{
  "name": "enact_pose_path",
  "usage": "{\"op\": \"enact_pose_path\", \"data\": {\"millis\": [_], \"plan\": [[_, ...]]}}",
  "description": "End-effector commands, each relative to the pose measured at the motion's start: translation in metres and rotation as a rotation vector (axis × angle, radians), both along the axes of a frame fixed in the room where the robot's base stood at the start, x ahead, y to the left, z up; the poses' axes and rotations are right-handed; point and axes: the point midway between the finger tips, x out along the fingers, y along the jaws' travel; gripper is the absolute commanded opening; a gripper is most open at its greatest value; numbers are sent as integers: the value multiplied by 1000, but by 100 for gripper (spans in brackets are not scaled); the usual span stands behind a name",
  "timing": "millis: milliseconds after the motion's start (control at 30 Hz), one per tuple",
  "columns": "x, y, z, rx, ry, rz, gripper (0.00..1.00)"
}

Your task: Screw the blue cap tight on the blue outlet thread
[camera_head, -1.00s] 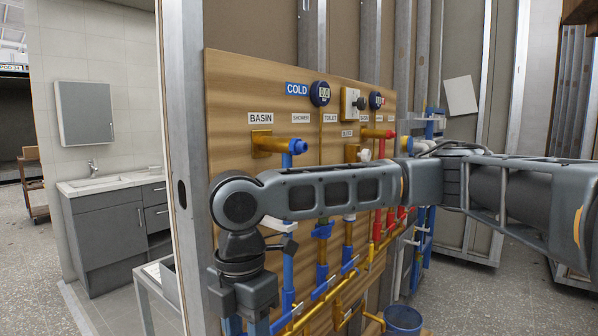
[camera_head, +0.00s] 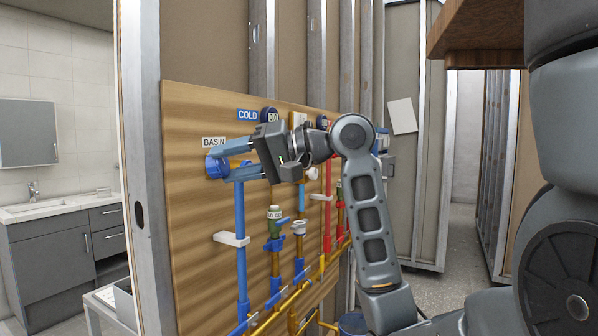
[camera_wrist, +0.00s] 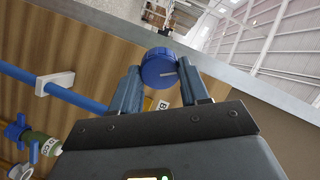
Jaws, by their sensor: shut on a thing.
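The blue cap (camera_head: 215,167) is at the tips of my gripper (camera_head: 229,162), just below the BASIN sign (camera_head: 214,142). My gripper's two blue-grey fingers are shut on it, one above and one below in the head view. In the wrist view the round cap (camera_wrist: 158,67) has ridged sides and a pale line on its face, and sits between the fingertips (camera_wrist: 160,88). The blue outlet thread is hidden behind the cap and fingers, so I cannot tell how far the cap sits on it. The blue pipe (camera_head: 241,255) runs down below the fingers.
The wooden board (camera_head: 195,265) carries several pipes, with valves (camera_head: 275,244) and white brackets (camera_head: 232,239) below my gripper. A metal stud (camera_head: 138,170) stands left of the board. A brown wooden shelf (camera_head: 475,40) hangs at the upper right. The sink counter (camera_head: 55,208) is farther left.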

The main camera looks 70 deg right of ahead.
Motion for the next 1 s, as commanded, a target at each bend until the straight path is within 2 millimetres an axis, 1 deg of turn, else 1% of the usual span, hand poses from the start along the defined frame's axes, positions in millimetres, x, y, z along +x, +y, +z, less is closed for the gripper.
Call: {"op": "enact_pose_path", "data": {"millis": [33, 100, 200, 333, 400, 500, 933, 1000], "plan": [[-18, -19, -4, 13, -46, -87, 16], [-39, -41, -8, 12, -99, -183, 16], [-65, -65, -15, 6, -154, -281, 16], [-86, -82, -21, -6, -195, -353, 16], [-92, -86, -23, -11, -205, -370, 16], [-96, -88, -24, -14, -212, -381, 16], [-96, -87, -23, -12, -214, -373, 16], [-91, -88, -24, -14, -215, -372, 16]]}}
